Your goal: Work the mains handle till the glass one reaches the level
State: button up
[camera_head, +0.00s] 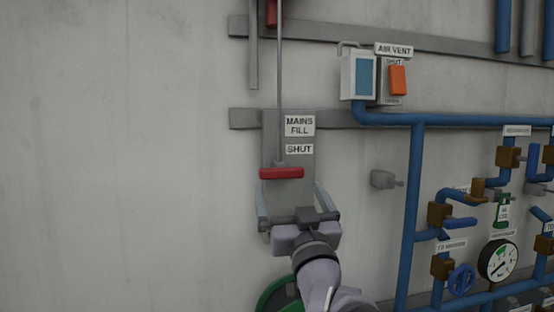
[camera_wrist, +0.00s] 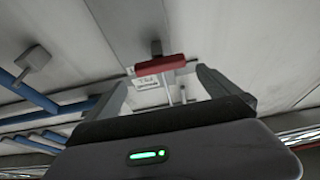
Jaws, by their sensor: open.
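The mains handle is a red crossbar (camera_head: 281,173) at the lower end of a thin rod, in front of a grey plate (camera_head: 300,158) with MAINS FILL and SHUT labels. The bar sits just below the SHUT label. It also shows in the wrist view (camera_wrist: 160,65), ahead of the jaws. My gripper (camera_head: 289,188) is open just below the bar, its fingers spread wide to either side and empty. A white box with a blue window (camera_head: 366,76) is at upper right; I cannot tell if it is the glass meant. No level mark is readable on it.
An orange AIR VENT handle (camera_head: 397,80) is right of the box. Blue pipes (camera_head: 415,200), brown valves and a round dial gauge (camera_head: 498,260) fill the right side. A grey knob (camera_head: 383,180) sticks out right of the plate. The left wall is bare.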

aim_at(282, 178)
jog(key=p+x, duration=0.3)
jog(key=x, duration=0.5)
jog(key=shift+w+a+r, duration=0.1)
jog(key=shift+w+r, duration=0.1)
jog(key=c, duration=1.8)
notch_tip(282, 178, down, 3)
jog(key=b, duration=0.5)
jog(key=shift+r, duration=0.35)
jog(key=o, duration=1.8)
jog(key=b+v, duration=0.6)
jog(key=v, duration=1.1)
jog(key=shift+s, duration=0.2)
jog(key=shift+f, duration=0.1)
